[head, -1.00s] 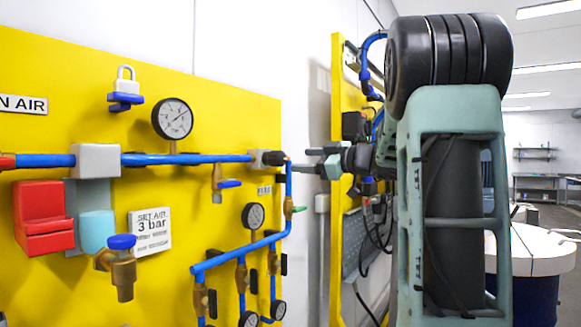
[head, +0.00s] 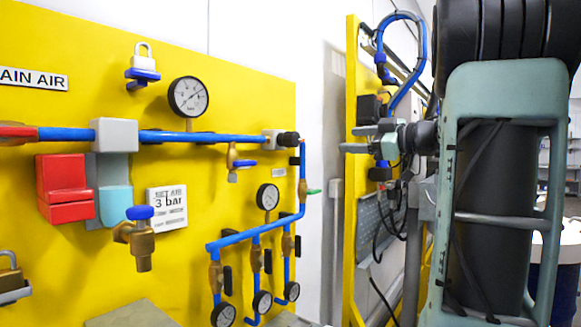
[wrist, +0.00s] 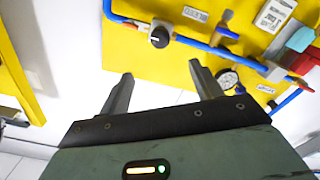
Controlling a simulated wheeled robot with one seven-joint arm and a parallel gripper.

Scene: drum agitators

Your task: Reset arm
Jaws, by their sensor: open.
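My gripper (wrist: 160,92) is open and empty in the wrist view, its two grey fingers apart with white floor or wall and part of a yellow board behind them. The near yellow board (head: 240,95) carries blue pipes (head: 205,137), a large gauge (head: 188,97), a red and light-blue unit (head: 66,188), a brass valve with a blue knob (head: 139,230) and a padlock (head: 143,58).
A second yellow board (head: 354,80) with a blue hose (head: 421,50) stands behind my arm. Several small gauges hang low on the near board. A "3 bar" sign (head: 167,210) is beside the brass valve. A white-topped drum (head: 570,240) shows at the right edge, partly hidden by my arm.

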